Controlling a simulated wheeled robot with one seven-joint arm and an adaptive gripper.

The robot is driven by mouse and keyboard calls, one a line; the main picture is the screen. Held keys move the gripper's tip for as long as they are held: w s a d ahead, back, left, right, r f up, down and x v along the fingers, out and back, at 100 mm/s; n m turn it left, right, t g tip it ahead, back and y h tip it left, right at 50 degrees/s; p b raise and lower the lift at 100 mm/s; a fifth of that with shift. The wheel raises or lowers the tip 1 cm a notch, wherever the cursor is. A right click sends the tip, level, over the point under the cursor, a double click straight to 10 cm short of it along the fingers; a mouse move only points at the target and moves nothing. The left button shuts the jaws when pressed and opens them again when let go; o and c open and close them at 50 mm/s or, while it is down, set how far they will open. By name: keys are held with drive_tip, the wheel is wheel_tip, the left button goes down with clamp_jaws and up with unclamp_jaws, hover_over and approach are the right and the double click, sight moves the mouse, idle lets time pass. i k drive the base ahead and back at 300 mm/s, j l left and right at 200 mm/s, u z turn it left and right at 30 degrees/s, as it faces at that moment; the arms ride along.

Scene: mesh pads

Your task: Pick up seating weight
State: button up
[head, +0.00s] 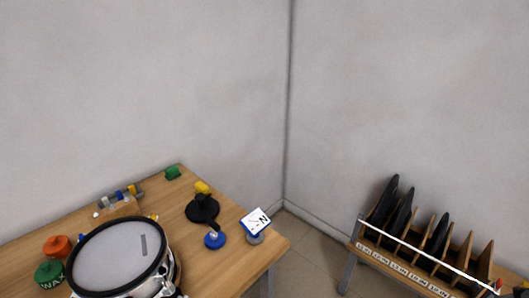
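No object here is clearly marked as the seating weight, and I cannot tell for sure which it is. A black round object (202,209) with a raised part lies toward the back right of the wooden table. A blue round piece (214,241) lies just in front of it. A drum (110,257) with a grey mesh head and black rim stands at the front left, with a small grey strip on the head. A green container (49,273) with partly hidden lettering and an orange one (57,247) stand left of the drum. My gripper is not in view.
A white card marked N (256,220) stands near the table's right corner. A yellow piece (202,187), a green piece (172,173) and a small tray (129,192) lie along the back. A wooden rack (447,272) with black discs stands right, across a floor gap.

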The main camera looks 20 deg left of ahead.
sight(203, 206)
drive_tip(key=j+u, duration=0.15)
drive_tip(key=u, duration=1.2)
drive_tip(key=i+l, duration=0.2)
drive_tip(key=l, duration=0.15)
drive_tip(key=i+l+u, duration=0.1)
drive_tip(key=i+l, duration=0.3)
drive_tip(key=l, duration=0.25)
drive_tip(key=i+l+u, duration=0.1)
drive_tip(key=l, duration=0.25)
drive_tip(key=i, duration=0.1)
